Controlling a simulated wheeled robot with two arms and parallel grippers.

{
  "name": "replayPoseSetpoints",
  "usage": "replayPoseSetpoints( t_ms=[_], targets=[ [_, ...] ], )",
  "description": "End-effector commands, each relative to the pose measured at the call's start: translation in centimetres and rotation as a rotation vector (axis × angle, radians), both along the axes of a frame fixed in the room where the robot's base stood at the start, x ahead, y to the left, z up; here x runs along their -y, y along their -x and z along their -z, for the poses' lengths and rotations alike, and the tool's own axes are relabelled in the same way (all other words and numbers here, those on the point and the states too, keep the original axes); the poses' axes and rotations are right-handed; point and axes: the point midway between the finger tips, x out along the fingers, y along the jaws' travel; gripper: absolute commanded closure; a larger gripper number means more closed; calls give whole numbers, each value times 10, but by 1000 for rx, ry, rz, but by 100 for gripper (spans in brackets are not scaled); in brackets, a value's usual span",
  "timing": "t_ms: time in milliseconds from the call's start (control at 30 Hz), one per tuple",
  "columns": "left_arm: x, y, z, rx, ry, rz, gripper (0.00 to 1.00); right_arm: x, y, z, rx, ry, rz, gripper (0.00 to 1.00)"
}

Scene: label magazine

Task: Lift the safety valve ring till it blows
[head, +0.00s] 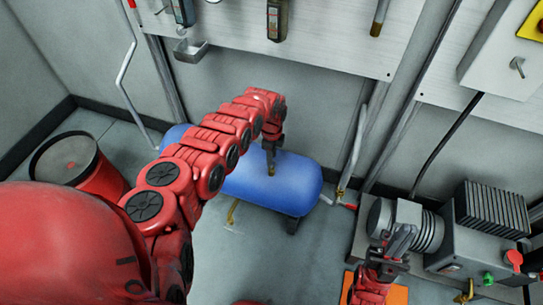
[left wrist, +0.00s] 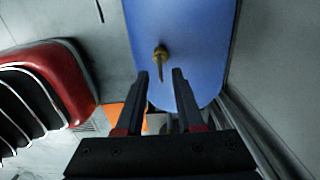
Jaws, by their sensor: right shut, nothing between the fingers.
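A blue tank (head: 285,188) lies along the wall in the head view, and it fills the upper middle of the left wrist view (left wrist: 195,55). A small brass safety valve (left wrist: 161,54) stands on the tank, with a stem pointing toward the camera. Its ring is too small to make out clearly. My left gripper (head: 270,150) is above the tank. In the left wrist view its fingers (left wrist: 160,74) are open, with the valve just beyond and between the tips; nothing is held. My right gripper (head: 402,243) is shut and empty beside the compressor pump.
A finned compressor (head: 482,240) stands at the right, with an orange mat (head: 398,294) near it. A red drum (head: 100,180) stands at the left. A pipe with a brass valve (head: 340,190) rises right of the tank. Tools hang on the wall board (head: 330,40).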

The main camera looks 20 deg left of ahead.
Motion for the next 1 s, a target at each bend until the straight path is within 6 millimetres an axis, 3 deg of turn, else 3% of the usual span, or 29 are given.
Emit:
replayPoseSetpoints(
  t_ms=[200,400,1000],
  targets=[
    [0,0,0,0,0,0,65,0,0,0,0,0,0,100],
    [0,0,0,0,0,0,100,0,0,0,0,0,0,100],
    [0,0,-1,1,0,-1,100,0,0,0,0,0,0,100]
  ],
)
